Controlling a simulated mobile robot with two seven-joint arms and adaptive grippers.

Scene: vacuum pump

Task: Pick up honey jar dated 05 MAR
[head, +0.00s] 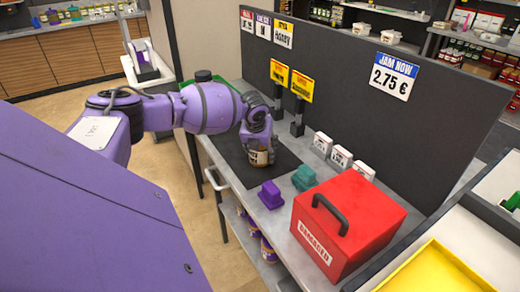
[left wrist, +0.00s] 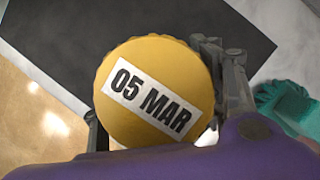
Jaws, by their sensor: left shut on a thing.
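The honey jar (left wrist: 188,75) shows from above in the left wrist view. It has a round yellow lid with a white label reading 05 MAR. My left gripper (left wrist: 165,110) has its fingers on both sides of the jar and is shut on it. In the head view the jar (head: 259,158) shows below my left gripper (head: 260,148), over the dark mat (head: 285,160) on the grey table. I cannot tell whether the jar touches the mat. My right gripper is not in view.
A red box (head: 345,225) labelled DAMAGED stands at the near end, with a yellow tray (head: 430,275) beyond.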

